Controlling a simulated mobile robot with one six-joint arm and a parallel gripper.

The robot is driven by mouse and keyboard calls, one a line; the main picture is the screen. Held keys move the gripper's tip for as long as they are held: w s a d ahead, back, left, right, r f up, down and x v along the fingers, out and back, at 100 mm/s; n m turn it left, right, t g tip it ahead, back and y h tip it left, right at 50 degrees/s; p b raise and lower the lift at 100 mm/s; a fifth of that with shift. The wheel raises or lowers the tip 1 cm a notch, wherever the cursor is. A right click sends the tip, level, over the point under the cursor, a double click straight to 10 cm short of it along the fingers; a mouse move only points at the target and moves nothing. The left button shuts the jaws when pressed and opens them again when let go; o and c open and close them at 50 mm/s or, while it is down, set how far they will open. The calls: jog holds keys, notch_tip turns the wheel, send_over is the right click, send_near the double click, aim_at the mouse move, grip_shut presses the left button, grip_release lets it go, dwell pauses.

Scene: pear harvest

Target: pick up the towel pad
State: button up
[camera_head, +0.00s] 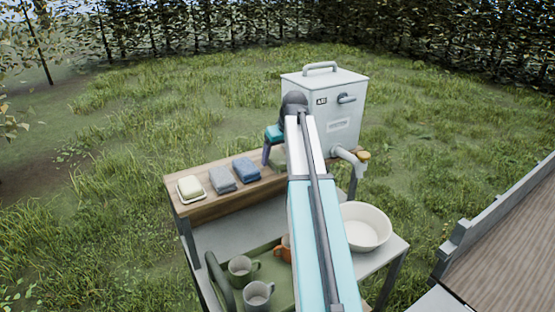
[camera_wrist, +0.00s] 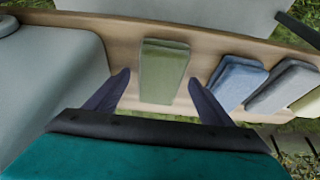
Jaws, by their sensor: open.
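The green pad (camera_wrist: 163,72) is between and just beyond my fingertips in the wrist view. The blue pad (camera_head: 246,170) and the grey pad (camera_head: 222,180) lie to its left in the head view. In the wrist view the blue pad (camera_wrist: 237,80) and the grey pad (camera_wrist: 284,86) are right of my right finger. My gripper (camera_wrist: 158,79) is open and empty, one finger on each side of the green pad. In the head view my arm mostly hides the green pad.
A grey water tank (camera_head: 340,110) with a tap stands close to my gripper. Below are a white basin (camera_head: 364,228) and a green tray (camera_head: 266,292) with several mugs.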

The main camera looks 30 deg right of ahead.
jog(key=shift+w+f, duration=0.15)
jog(key=shift+f, duration=0.25)
jog(key=c, duration=1.2)
